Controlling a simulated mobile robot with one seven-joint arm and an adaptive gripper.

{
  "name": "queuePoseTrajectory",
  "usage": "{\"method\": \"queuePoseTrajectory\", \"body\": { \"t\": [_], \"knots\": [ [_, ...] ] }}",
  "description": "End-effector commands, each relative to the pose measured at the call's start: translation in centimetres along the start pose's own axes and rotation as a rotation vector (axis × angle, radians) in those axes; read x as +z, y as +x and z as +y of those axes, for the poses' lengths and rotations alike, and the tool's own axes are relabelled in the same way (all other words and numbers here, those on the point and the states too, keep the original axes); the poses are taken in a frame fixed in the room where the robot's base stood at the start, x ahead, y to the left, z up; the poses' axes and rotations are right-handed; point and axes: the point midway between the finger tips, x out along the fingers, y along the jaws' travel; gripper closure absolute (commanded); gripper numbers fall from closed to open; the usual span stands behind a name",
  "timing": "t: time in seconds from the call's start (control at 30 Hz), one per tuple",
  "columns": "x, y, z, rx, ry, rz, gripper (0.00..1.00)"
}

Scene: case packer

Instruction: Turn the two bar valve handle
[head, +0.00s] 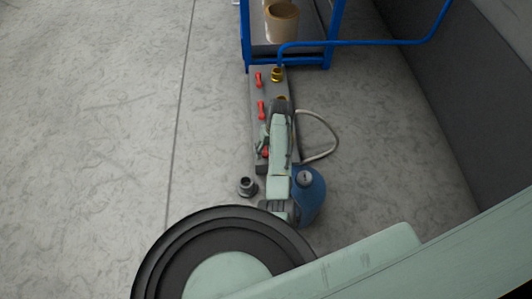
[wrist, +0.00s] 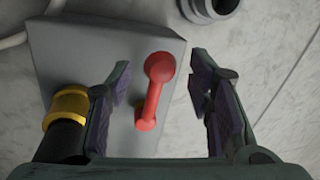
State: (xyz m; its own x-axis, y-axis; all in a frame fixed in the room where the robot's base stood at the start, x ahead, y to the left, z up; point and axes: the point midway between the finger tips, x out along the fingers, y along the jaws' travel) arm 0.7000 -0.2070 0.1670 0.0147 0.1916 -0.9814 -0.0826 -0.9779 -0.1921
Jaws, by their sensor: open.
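A grey valve block (head: 257,128) lies on the floor with several red handles along it. The far handle (head: 258,79) and middle handle (head: 261,110) show clear of my arm; the near one (head: 265,153) is partly covered by it. No pressure marking is readable. In the wrist view one red handle (wrist: 155,88) stands between the two fingers of my gripper (wrist: 162,80). The fingers are open, with a visible gap on both sides of the handle. In the head view my gripper (head: 262,140) is over the near end of the block.
Brass fittings (head: 277,74) sit on the block's right side; one (wrist: 68,104) is left of my gripper. A dark round fitting (head: 248,187) lies on the floor. A blue rack (head: 287,58) is behind; the left floor is clear.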

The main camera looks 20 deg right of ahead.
Motion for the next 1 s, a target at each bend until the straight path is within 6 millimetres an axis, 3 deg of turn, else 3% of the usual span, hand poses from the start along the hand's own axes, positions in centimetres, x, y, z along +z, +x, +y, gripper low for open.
{"method": "queuePoseTrajectory", "body": {
  "t": [0.13,0.43,1.0],
  "knots": [
    [-0.02,0.99,0.00,0.000,0.000,0.000,0.53],
    [-0.05,1.08,-0.01,0.000,0.000,0.001,0.53],
    [-0.04,1.06,0.00,0.001,0.000,0.001,0.91]
  ]
}}
